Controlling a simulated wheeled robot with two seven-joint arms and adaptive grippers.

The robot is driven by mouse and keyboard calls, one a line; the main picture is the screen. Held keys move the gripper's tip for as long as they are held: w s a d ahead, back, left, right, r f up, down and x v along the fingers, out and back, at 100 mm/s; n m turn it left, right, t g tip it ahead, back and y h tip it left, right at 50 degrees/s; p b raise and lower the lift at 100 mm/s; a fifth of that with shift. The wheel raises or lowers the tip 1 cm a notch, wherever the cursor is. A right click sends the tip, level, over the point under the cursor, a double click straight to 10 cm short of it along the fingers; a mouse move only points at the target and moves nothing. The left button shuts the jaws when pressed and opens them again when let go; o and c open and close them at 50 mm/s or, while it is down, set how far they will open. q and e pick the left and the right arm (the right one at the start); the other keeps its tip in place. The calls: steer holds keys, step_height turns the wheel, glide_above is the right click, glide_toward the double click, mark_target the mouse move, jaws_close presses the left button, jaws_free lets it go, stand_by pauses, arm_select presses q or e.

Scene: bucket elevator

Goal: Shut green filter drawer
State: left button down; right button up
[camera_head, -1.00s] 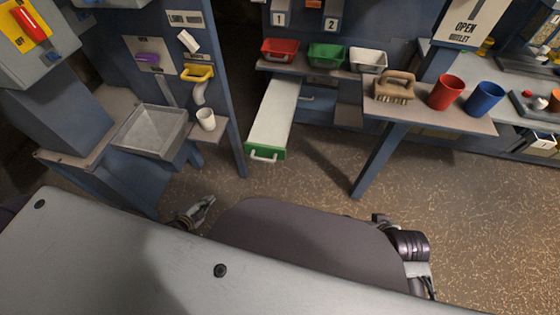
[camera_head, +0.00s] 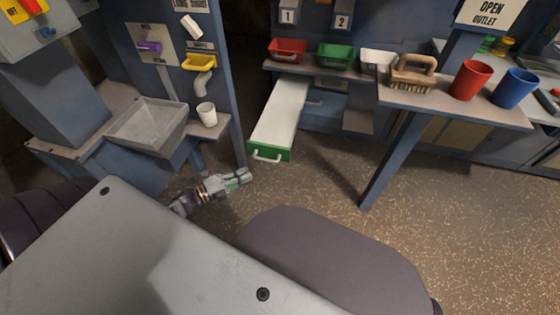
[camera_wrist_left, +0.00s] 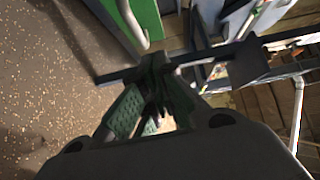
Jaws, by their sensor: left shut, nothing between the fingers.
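The green filter drawer stands pulled out of its cabinet, with a long white top (camera_head: 278,112) and a green front (camera_head: 283,155) that carries a pale handle (camera_head: 266,157). My left gripper (camera_head: 247,176) is shut and empty, low in front of the drawer and a little left of its front. In the left wrist view the green front (camera_wrist_left: 143,14) and its curved handle (camera_wrist_left: 132,27) show at the top, beyond my gripper fingers (camera_wrist_left: 155,85). Contact with the drawer cannot be made out. My right gripper is out of view.
A blue post (camera_head: 226,90) stands left of the drawer, with a grey hopper (camera_head: 147,124) and a white cup (camera_head: 207,114) beyond it. A shelf with red (camera_head: 288,50) and green bins (camera_head: 335,54) is above. A table leg (camera_head: 390,160) stands to the right.

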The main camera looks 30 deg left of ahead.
arm_select(q)
steer(key=shift+w+d+r+m+h, duration=0.1)
steer(key=shift+d+r+m+h, duration=0.2)
steer(key=shift+d+m+h, duration=0.15)
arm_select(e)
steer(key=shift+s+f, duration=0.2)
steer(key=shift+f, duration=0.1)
arm_select(q)
steer(key=shift+w, duration=0.1)
steer(key=b, duration=0.3)
glide_toward(284, 150)
steer(key=shift+s+d, duration=0.5)
steer(key=shift+d, duration=0.95)
steer(key=shift+w+a+b, duration=0.1)
steer(key=shift+w+b, duration=1.05)
steer(key=shift+w, duration=1.3)
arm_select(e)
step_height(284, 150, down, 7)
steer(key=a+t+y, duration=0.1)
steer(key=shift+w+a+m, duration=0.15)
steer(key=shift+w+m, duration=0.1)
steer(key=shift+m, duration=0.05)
arm_select(q)
steer(key=shift+w+r, duration=0.1)
steer(key=shift+w, duration=0.05)
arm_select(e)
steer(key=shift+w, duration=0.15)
